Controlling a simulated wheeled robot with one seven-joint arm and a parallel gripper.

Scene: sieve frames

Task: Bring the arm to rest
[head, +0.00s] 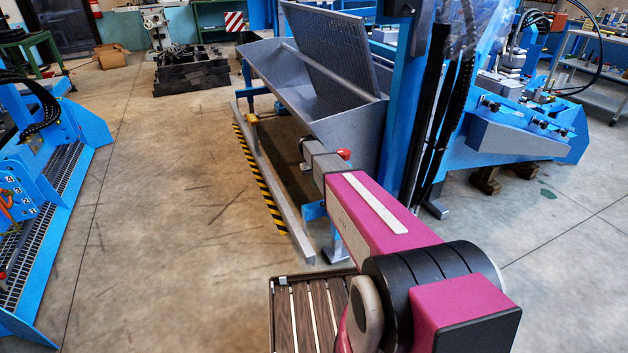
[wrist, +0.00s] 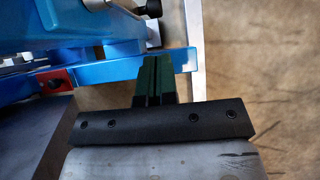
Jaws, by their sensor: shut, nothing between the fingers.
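My arm reaches out from the lower right of the head view as a magenta link with a black joint, ending in a grey part in front of the grey metal trough (head: 345,135). My gripper (wrist: 153,62) shows in the wrist view as two dark green fingers side by side on a black bar. The fingers are shut with nothing between them. In the wrist view they point toward a blue machine part (wrist: 175,62), and I cannot tell whether they touch it. The fingers cannot be made out in the head view.
A slatted surface (head: 310,310) lies below my arm. A blue column (head: 400,105) with cables stands close right of the trough. A rail (head: 275,190) with black-yellow striping runs along the floor. Blue machinery (head: 60,190) stands at left. The floor (head: 165,200) between is open.

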